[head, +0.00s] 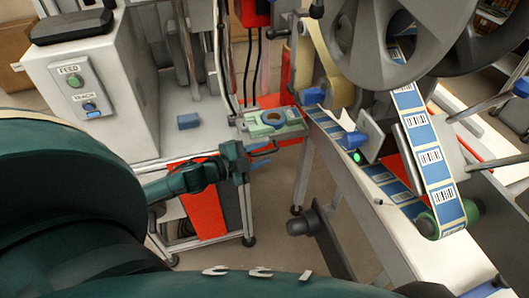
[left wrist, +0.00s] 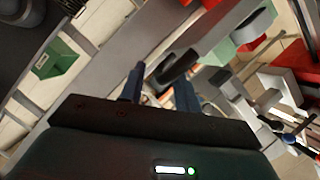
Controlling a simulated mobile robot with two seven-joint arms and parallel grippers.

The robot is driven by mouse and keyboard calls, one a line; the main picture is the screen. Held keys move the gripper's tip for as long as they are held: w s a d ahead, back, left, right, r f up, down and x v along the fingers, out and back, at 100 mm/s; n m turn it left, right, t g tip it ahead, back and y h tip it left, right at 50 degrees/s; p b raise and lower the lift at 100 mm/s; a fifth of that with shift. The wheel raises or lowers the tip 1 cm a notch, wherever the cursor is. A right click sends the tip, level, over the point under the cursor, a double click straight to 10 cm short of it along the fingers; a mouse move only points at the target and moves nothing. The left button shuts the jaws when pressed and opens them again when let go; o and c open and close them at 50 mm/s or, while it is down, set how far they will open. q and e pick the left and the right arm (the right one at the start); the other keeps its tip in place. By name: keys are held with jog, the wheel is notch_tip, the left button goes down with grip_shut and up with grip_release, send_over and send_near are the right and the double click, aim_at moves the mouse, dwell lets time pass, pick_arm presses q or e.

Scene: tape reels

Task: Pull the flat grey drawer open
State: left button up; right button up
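The flat grey drawer (head: 290,131) juts out between the white cabinet and the labelling machine in the head view, carrying a green holder with a dark ring. In the left wrist view its grey front (left wrist: 215,32) runs diagonally, with a dark bar handle (left wrist: 178,66) on it. My left gripper (head: 250,152) is just in front of the drawer. Its two fingers (left wrist: 161,88) stand apart, with the handle just ahead of and partly between their tips. I cannot tell whether they touch it. My right gripper is not in view.
A white cabinet (head: 135,135) with a FEED button panel stands left of the drawer. The labelling machine, with a strip of barcode labels (head: 432,160) and large grey reels (head: 400,40), stands at right. Red panels (head: 203,212) are below. Floor shows between the cabinet and the machine's legs.

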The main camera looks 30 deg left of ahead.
pick_arm(q)
jog(key=shift+x, duration=0.95)
jog(key=shift+c, duration=0.4)
grip_shut()
